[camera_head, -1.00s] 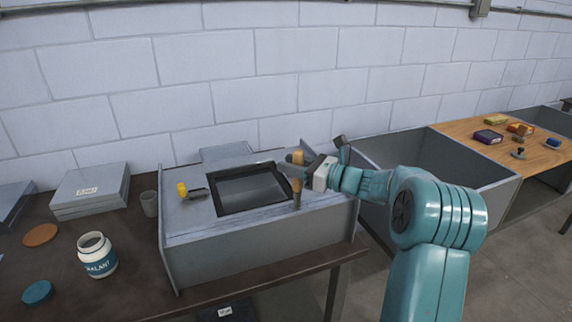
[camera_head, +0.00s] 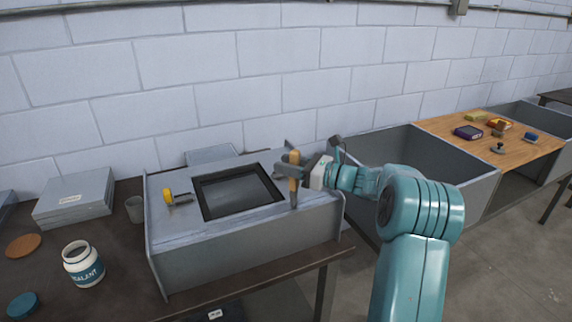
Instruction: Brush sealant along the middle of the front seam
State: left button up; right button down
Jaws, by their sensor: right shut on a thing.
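The grey sheet-metal duct section (camera_head: 250,251) lies on the dark table, with a dark-framed rectangular opening (camera_head: 236,190) in its top. Its front seam (camera_head: 230,228) runs along the top front edge. My right gripper (camera_head: 292,172) is shut on a brush (camera_head: 294,185) with a wooden handle. The brush is upright over the right part of the duct's top, bristles down near the front edge; I cannot tell whether they touch. An open white sealant jar (camera_head: 84,264) stands on the table at the left. My left gripper is not in view.
A yellow-ended tool (camera_head: 176,198) lies on the duct's top at left. A grey cup (camera_head: 134,209), stacked grey panels (camera_head: 75,198), a brown disc (camera_head: 23,245) and a blue lid (camera_head: 22,305) are on the table. Open grey ducting (camera_head: 400,150) and a wooden board (camera_head: 480,150) lie right.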

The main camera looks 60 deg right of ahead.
jog(key=shift+s+d+p, duration=0.5)
jog(key=shift+s+d, duration=0.05)
jog(key=shift+d, duration=0.35)
jog(key=shift+s+d+f, duration=0.15)
jog(key=shift+s+d, duration=0.15)
jog(key=shift+d, duration=0.1)
jog(key=w+a, duration=0.1)
jog(key=a, duration=0.1)
jog(key=shift+w+a+r, duration=0.2)
jog(key=shift+w+a, duration=0.1)
jog(key=shift+w, duration=0.05)
jog(key=shift+a, duration=0.1)
